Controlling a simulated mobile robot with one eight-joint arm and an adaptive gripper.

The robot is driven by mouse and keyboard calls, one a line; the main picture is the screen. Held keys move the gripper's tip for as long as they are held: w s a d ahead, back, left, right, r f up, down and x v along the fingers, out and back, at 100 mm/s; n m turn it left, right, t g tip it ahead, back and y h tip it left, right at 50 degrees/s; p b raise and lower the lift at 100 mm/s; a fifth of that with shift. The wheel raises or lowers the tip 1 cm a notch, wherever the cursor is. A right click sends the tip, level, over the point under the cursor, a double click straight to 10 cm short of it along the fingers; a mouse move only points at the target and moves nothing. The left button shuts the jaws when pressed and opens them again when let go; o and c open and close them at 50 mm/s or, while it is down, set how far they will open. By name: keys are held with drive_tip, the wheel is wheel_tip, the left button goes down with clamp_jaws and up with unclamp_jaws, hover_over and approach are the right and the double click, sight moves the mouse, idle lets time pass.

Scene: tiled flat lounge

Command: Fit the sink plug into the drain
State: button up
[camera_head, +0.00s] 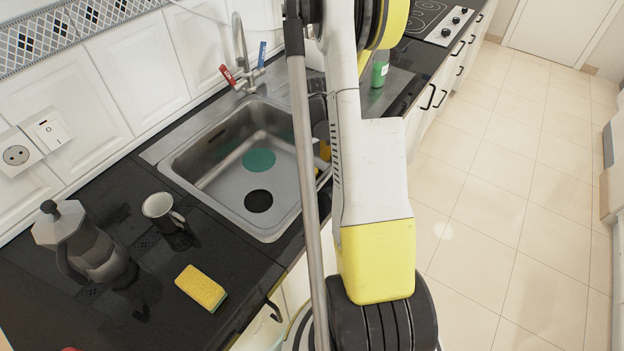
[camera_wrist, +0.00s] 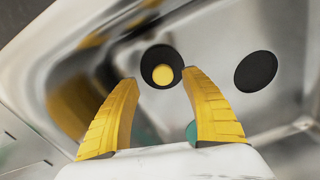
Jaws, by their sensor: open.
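My gripper (camera_wrist: 160,77) is open in the wrist view, with its two yellow fingers apart. A round black piece with a yellow centre, which looks like the sink plug (camera_wrist: 149,59), shows just beyond and between the fingertips. I cannot tell the gap. A dark round spot that looks like the drain (camera_wrist: 256,71) is to the right of it in the wrist view; in the head view a dark round spot (camera_head: 258,201) lies on the sink floor. The steel sink (camera_head: 205,178) is in the head view. My arm hides most of my gripper and the plug there.
A teal disc (camera_head: 258,160) lies in the sink. A tap (camera_head: 240,50) with red and blue handles stands behind it. A yellow sponge (camera_head: 201,288), a mug (camera_head: 160,208) and a moka pot (camera_head: 88,245) stand on the dark counter, left of the sink. A green bottle (camera_head: 379,73) is beyond my arm.

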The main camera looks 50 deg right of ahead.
sight(313, 170)
wheel_tip(313, 170, down, 5)
drive_tip(key=b, duration=0.3)
drive_tip(key=shift+w+a+f, duration=0.1)
drive_tip(key=shift+w+a, duration=0.05)
clamp_jaws()
